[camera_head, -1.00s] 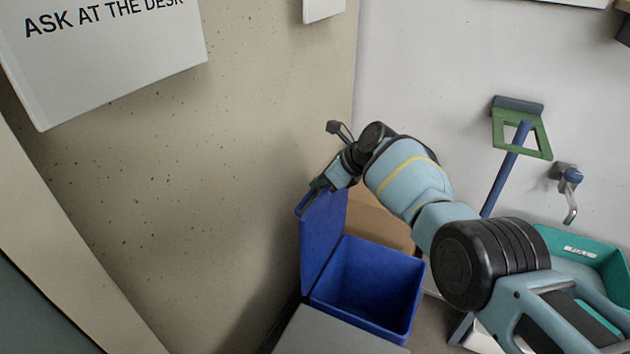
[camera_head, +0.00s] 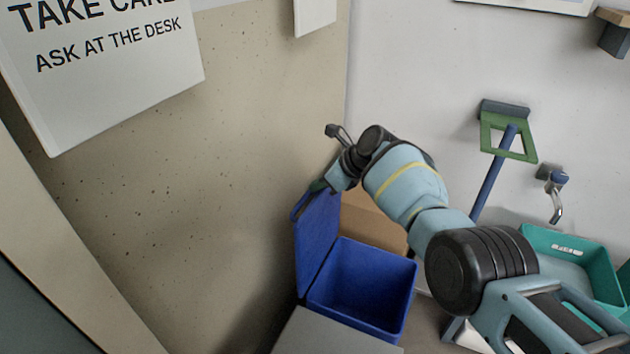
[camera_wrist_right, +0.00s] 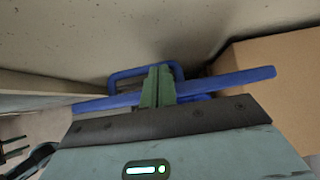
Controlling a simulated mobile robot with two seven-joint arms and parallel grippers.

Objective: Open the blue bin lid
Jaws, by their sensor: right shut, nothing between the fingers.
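The blue bin (camera_head: 362,285) stands low in the head view, and its dark interior is in plain sight. Its blue lid (camera_head: 318,240) is swung up on the left side of the bin, roughly upright near the speckled wall. My right gripper (camera_head: 316,187) is at the lid's top edge. In the right wrist view the gripper's green fingers (camera_wrist_right: 158,88) are together over the lid's edge (camera_wrist_right: 235,82), in front of the blue handle loop (camera_wrist_right: 120,75). They are shut with nothing held; whether they touch the lid I cannot tell. My left gripper is out of view.
A cardboard box (camera_head: 372,220) stands behind the bin, and a grey surface (camera_head: 325,335) is in front of it. A teal bin (camera_head: 575,260) is at the right. A blue-handled tool (camera_head: 492,175) and a hook (camera_head: 556,195) hang on the white wall.

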